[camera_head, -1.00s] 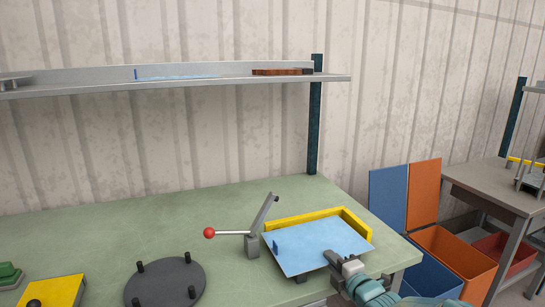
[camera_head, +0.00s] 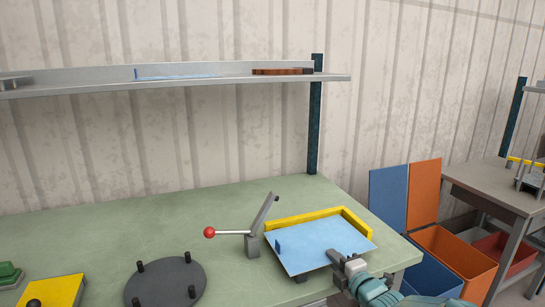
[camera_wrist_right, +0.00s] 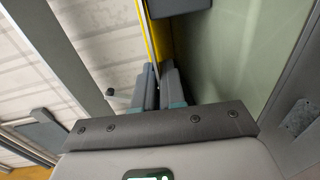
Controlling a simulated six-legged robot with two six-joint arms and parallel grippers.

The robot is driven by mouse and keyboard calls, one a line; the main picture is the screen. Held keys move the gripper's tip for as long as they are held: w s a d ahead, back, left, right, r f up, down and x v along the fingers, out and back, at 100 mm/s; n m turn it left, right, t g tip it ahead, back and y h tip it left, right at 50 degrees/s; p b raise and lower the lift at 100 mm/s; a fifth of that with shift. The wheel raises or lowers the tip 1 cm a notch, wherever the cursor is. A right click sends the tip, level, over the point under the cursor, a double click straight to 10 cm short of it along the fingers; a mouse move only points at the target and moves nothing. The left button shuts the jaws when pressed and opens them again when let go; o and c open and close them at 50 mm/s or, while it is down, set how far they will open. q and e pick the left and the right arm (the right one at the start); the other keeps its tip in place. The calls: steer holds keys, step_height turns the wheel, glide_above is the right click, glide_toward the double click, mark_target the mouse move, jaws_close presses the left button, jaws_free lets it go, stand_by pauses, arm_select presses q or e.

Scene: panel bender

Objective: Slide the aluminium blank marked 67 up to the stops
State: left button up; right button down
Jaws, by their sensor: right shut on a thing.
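The blank (camera_head: 308,246) is a flat, light blue-looking sheet with a small upright blue tab at its left corner; no number is legible. It lies at the table's right end, inside an L of yellow stops (camera_head: 300,217) along its back and right sides. Its edges are close to the stops; I cannot tell whether they touch. My right gripper (camera_head: 336,256) is shut on the blank's front edge. In the right wrist view the fingers (camera_wrist_right: 159,76) are close together, with a yellow strip (camera_wrist_right: 150,35) beyond them. My left gripper is not in view.
A lever with a red knob (camera_head: 209,232) stands just left of the blank. A dark round plate with pegs (camera_head: 166,284) and a yellow block (camera_head: 52,291) lie further left. A shelf (camera_head: 200,81) hangs above. Blue and orange bins (camera_head: 455,262) stand right of the table.

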steer(key=shift+w+d+f, duration=0.15)
steer(key=shift+d+f, duration=0.1)
steer(key=shift+d, duration=0.3)
steer(key=c, duration=1.1)
jaws_free()
steer(key=shift+w, duration=0.1)
steer(key=shift+c, duration=0.2)
